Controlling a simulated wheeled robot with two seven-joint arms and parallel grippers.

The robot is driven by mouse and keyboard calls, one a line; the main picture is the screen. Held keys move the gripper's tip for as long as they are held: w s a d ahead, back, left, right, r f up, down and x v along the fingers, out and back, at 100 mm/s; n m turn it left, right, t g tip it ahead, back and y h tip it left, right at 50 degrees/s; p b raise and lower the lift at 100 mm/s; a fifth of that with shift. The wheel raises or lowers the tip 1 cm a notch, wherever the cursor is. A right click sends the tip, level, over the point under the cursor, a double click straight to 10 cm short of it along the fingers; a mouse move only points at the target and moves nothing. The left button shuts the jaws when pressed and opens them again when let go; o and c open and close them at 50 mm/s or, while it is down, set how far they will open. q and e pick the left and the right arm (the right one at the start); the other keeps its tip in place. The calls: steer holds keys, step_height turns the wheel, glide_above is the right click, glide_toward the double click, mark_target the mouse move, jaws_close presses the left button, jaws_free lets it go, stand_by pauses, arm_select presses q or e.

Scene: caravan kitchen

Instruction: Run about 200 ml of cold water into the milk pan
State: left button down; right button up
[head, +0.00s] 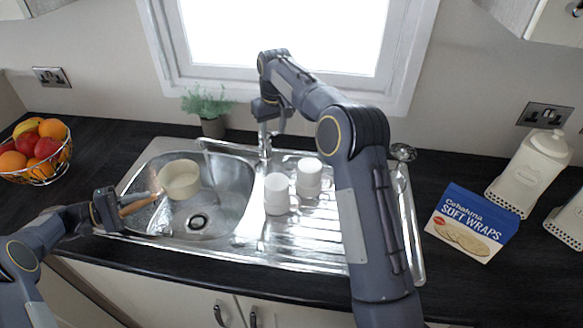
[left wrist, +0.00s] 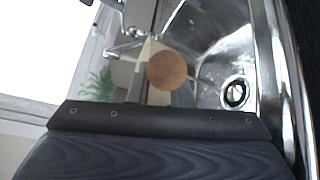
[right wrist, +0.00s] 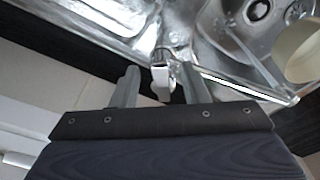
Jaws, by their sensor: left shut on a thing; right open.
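The cream milk pan (head: 181,179) is held upright in or just above the left part of the sink bowl (head: 234,196). My left gripper (head: 112,210) is shut on its wooden handle (head: 137,204); the round handle end (left wrist: 168,70) fills the space between the fingers in the left wrist view. The chrome tap (head: 264,142) stands behind the sink, its spout reaching left towards the pan. My right gripper (right wrist: 160,86) is open, its fingers either side of the tap's lever (right wrist: 161,80); I cannot tell if they touch. I see no clear water stream; the pan's contents are unclear.
Two white mugs (head: 277,193) (head: 309,176) stand on the drainer, close to my right arm. A plant (head: 211,118) stands behind the bowl. A fruit basket (head: 42,172) is at left; a wraps box (head: 471,224) and white canister (head: 530,172) are at right.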

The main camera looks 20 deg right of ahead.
steer(key=shift+s+f+t, duration=0.8)
steer(key=shift+f+t, duration=0.15)
steer(key=shift+t, duration=0.45)
steer(key=s+v, duration=0.1)
steer(key=v, duration=1.2)
steer(key=s+m+y, duration=0.1)
steer(key=s+y, duration=0.1)
steer(key=s, duration=2.2)
steer(key=shift+s+f+m+t+y, duration=0.35)
steer(key=shift+s+m+t+y, duration=0.05)
arm_select(q)
steer(key=shift+r, duration=0.1)
arm_select(e)
steer(key=shift+a, duration=0.1)
arm_select(q)
steer(key=w+d, duration=0.1)
steer(key=d, duration=0.2)
steer(key=w+d, duration=0.1)
steer(key=d, duration=0.2)
steer(key=w+d, duration=0.1)
steer(key=d, duration=0.2)
steer(key=shift+w+d, duration=0.15)
steer(key=shift+w, duration=0.05)
